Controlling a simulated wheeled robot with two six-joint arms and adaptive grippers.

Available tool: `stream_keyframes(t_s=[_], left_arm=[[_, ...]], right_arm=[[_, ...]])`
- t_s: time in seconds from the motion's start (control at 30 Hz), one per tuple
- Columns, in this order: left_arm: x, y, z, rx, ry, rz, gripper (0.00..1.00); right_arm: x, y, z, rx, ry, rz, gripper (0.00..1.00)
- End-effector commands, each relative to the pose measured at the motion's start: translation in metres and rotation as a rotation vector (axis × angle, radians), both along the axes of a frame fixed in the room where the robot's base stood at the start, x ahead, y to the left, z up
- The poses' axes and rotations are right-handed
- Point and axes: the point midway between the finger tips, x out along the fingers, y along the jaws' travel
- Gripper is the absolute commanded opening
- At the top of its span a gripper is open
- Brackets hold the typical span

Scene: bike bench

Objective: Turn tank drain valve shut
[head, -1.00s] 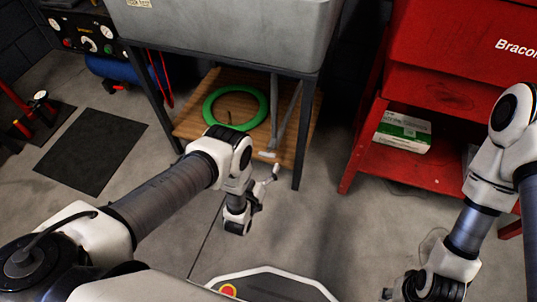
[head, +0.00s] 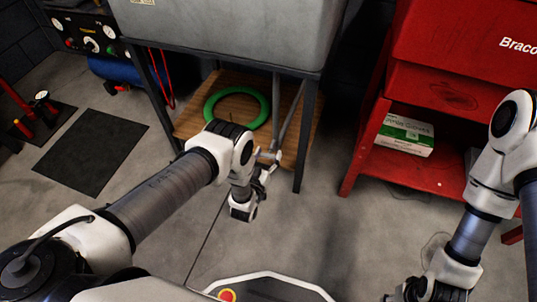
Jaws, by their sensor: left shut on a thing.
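The grey tank (head: 225,35) stands on a dark metal frame. A grey drain pipe (head: 286,118) runs down from under it to the drain valve (head: 267,154), low at the front of the wooden shelf. My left gripper (head: 268,165) is at the valve, shut on what looks like its small lever. The fingers and wrist hide most of the lever, so its exact angle cannot be made out. My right gripper (head: 415,291) is at the bottom edge, partly cut off and apart from the tank. Its jaw opening cannot be made out.
A green ring (head: 208,108) lies on the wooden shelf (head: 190,123) under the tank. The frame's front leg (head: 301,150) is close right of the valve. A red cabinet (head: 365,150) with a green-white box (head: 405,135) stands right. Floor in front is clear.

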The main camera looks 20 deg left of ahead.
Motion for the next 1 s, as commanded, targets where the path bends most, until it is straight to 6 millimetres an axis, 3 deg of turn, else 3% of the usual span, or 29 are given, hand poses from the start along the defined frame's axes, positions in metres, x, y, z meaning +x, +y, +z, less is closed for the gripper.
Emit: stream_keyframes(t_s=[0.13, 0.37, 0.4, 0.47, 0.83, 1.0], left_arm=[[0.0, -0.001, 0.001, 0.108, -0.006, -0.001, 0.29], [0.0, -0.001, 0.001, 0.119, -0.006, -0.001, 0.29], [0.0, -0.001, 0.001, 0.119, -0.006, -0.001, 0.67], [0.0, -0.001, 0.001, 0.119, -0.006, -0.001, 0.89], [-0.003, -0.001, 0.0, 0.118, -0.004, 0.0, 0.9], [-0.029, 0.0, 0.0, 0.119, -0.002, 0.0, 0.9]], right_arm=[[0.0, 0.0, 0.002, 0.0, 0.0, 0.0, 0.4], [0.0, 0.0, 0.002, 0.0, 0.0, 0.0, 0.4], [0.0, 0.0, 0.002, 0.0, 0.0, 0.0, 0.4], [0.0, 0.0, 0.002, 0.0, 0.0, 0.0, 0.4], [0.0, 0.003, 0.004, -0.011, -0.001, 0.001, 0.4], [0.0, 0.003, 0.004, -0.013, 0.0, 0.0, 0.4]])
